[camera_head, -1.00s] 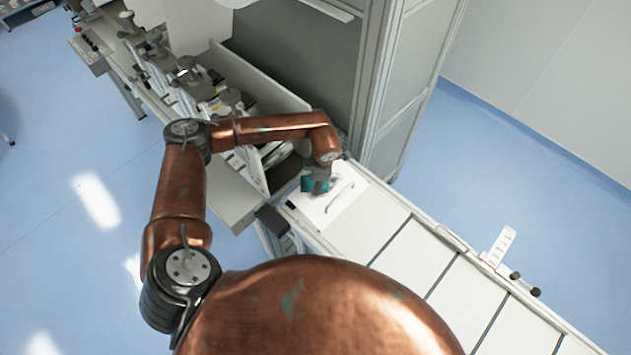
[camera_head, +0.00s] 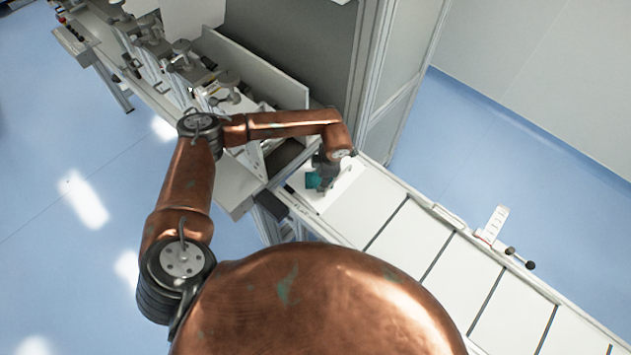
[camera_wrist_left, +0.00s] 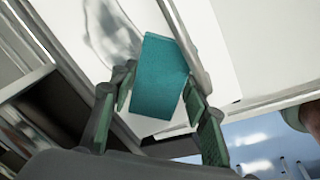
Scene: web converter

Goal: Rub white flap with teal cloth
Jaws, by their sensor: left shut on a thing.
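The white flap (camera_head: 320,204) is a pale flat panel at the near end of the white row of panels, below my left wrist in the head view. It also shows in the left wrist view (camera_wrist_left: 152,14), with a grey smudge (camera_wrist_left: 108,32) on it. My left gripper (camera_head: 322,177) is shut on the teal cloth (camera_head: 313,181), a small flat block-like piece. The cloth (camera_wrist_left: 163,72) sits between the fingers in the left wrist view, over the flap. I cannot tell whether it touches the flap. My right gripper is not in view.
A row of white panels (camera_head: 410,240) runs to the lower right. A tall grey cabinet frame (camera_head: 362,90) stands behind the flap. Machine parts on a bench (camera_head: 185,68) lie at the upper left. A white upright piece (camera_head: 494,222) and black knobs stand at the far edge.

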